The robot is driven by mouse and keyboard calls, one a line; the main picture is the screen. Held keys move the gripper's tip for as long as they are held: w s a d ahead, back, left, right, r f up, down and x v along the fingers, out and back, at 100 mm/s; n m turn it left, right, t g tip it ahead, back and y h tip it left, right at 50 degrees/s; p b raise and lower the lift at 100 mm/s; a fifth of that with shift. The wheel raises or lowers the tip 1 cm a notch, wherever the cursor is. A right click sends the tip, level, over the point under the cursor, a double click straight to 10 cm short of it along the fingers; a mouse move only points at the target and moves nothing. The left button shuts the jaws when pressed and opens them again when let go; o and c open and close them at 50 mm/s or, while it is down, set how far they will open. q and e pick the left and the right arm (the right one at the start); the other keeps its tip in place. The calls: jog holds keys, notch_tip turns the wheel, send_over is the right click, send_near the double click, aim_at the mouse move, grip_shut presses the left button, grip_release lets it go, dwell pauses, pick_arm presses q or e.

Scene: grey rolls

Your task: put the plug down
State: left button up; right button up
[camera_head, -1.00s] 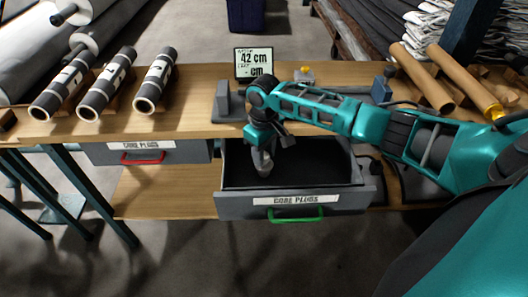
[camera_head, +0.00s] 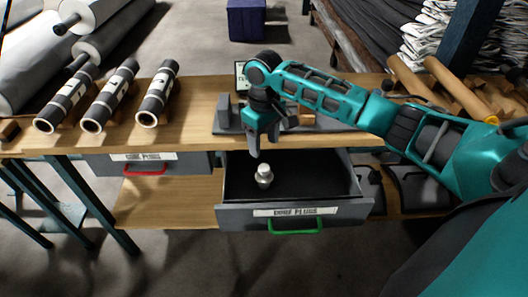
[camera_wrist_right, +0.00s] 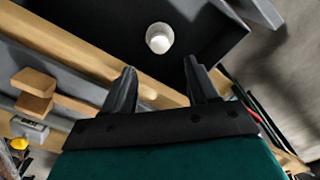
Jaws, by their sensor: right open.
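The plug (camera_head: 264,176), a small pale grey-white piece, stands in the open drawer (camera_head: 335,212) labelled "CORE PLUGS" with a green handle. It looks upright on the dark drawer floor. It also shows in the right wrist view (camera_wrist_right: 160,40), beyond the fingertips and apart from them. My right gripper (camera_head: 255,150) is above the drawer, just behind and above the plug, pointing down. In the wrist view its two fingers (camera_wrist_right: 160,78) are apart with nothing between them. My left gripper is not in view.
A second drawer (camera_head: 190,163) with a red handle is shut at the left. Several dark rolls (camera_head: 110,98) lie on the bench at left. Brown tubes (camera_head: 460,88) lie at right. A grey fixture (camera_head: 228,115) and a partly hidden display (camera_head: 240,76) stand behind my right gripper.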

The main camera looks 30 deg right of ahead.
notch_tip(320, 180, up, 3)
jog(key=shift+r, duration=0.1)
dwell(0.6)
jog(key=shift+s, duration=0.1)
